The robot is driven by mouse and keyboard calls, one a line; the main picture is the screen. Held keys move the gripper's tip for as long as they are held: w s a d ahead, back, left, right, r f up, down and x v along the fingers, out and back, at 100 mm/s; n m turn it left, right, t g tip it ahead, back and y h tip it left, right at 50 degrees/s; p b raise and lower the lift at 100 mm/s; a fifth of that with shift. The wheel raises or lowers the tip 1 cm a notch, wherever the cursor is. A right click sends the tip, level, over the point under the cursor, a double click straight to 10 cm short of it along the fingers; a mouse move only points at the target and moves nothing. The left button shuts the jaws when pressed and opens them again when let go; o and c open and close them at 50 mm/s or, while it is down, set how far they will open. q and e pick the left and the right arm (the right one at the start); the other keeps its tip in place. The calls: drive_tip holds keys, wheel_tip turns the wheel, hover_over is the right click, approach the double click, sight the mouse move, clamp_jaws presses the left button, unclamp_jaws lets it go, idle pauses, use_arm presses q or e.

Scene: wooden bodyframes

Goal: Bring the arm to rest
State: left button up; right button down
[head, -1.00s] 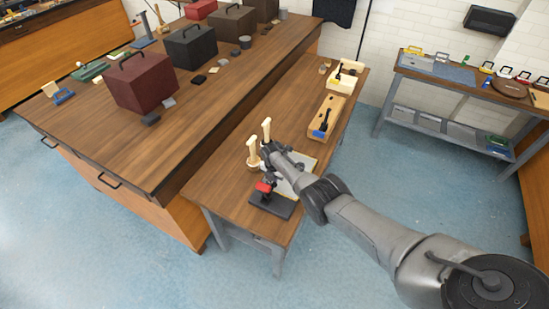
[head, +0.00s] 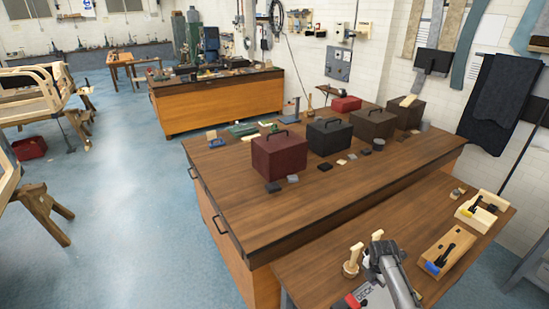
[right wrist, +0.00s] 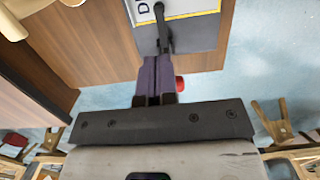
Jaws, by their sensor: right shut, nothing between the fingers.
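My right arm comes in from the bottom of the head view, and its gripper (head: 372,262) is over the low bench, close to two pale wooden pegs. In the right wrist view its fingers (right wrist: 157,72) are closed together with nothing held. They point at the grey labelled board (right wrist: 200,35), and a dark lever (right wrist: 163,28) shows just beyond the tips; contact cannot be told. My left gripper is not in view.
A wooden tray (head: 447,252) and a pale box (head: 482,212) stand on the low bench (head: 425,284). A red cap (head: 352,301) is near the arm. The large table (head: 240,205) carries a maroon case (head: 280,157) and darker cases. Blue floor is open at left.

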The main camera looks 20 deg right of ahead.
drive_tip(key=w+a+r+m+t+h, duration=0.1)
drive_tip(key=w+r+m+t, duration=0.15)
drive_tip(key=r+m, duration=0.65)
drive_tip(key=w+a+r+m+t+h, duration=0.15)
drive_tip(key=w+r+m, duration=0.25)
drive_tip(key=r+m, duration=0.45)
drive_tip(key=s+a+r+m+t+p, duration=0.25)
drive_tip(key=s+a+r+t, duration=0.2)
drive_tip(key=a+r, duration=0.65)
drive_tip(key=s+a+f+n+y+p, duration=0.1)
drive_tip(key=s+a+y+p, duration=0.1)
drive_tip(key=s+a, duration=0.6)
drive_tip(key=s+a+f+y+p, duration=0.15)
drive_tip(key=s+a, duration=0.25)
drive_tip(key=s, duration=0.8)
drive_tip(key=s+f+g+p, duration=0.1)
drive_tip(key=s+f, duration=0.2)
drive_tip(key=s, duration=0.3)
drive_tip(key=s+a+f+g+p, duration=0.1)
drive_tip(key=s+f+g+p, duration=0.1)
drive_tip(key=s, duration=0.4)
drive_tip(key=s+a+f+g+p, duration=0.1)
drive_tip(key=s+f+g, duration=0.1)
drive_tip(key=s+f, duration=0.2)
drive_tip(key=s, duration=0.3)
drive_tip(key=shift+f, duration=0.4)
